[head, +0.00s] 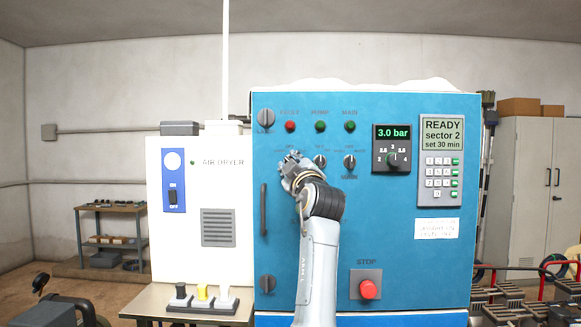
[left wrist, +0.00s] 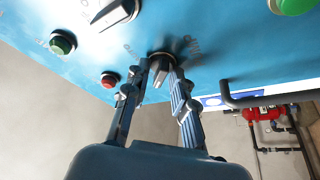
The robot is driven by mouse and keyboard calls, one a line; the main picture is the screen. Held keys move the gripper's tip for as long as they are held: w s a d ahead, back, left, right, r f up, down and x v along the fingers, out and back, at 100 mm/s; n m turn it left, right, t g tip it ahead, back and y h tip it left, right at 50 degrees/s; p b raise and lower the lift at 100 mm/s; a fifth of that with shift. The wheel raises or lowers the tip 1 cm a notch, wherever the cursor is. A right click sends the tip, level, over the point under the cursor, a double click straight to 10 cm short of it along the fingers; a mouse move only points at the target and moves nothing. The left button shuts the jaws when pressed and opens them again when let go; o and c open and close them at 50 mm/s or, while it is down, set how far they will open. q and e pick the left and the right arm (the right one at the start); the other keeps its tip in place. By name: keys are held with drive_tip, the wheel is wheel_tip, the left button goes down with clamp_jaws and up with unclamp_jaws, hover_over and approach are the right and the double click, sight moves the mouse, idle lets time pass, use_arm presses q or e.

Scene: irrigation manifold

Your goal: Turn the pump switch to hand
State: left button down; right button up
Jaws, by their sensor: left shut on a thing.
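The blue control cabinet (head: 400,265) carries a row of dark rotary switches below its red and green lamps. My left gripper (head: 289,162) is at the left end of this row in the head view and covers the switch there. In the left wrist view my left gripper (left wrist: 161,76) has its two fingers on either side of a grey rotary switch (left wrist: 162,62), shut on it. A second switch (head: 320,161) and a third switch (head: 350,162) stand free to the right. My right gripper is not in view.
A vertical bar handle (head: 264,210) projects from the cabinet just left of my arm. The red stop button (head: 368,289) is low on the right. A pressure dial (head: 392,159) and keypad (head: 441,160) are further right. The white air dryer box (head: 175,245) stands left.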

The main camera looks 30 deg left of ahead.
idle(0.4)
use_arm(q)
drive_tip(key=c, duration=1.4)
unclamp_jaws()
drive_tip(key=shift+c, duration=0.2)
drive_tip(key=v, duration=1.2)
drive_tip(key=shift+r, duration=0.1)
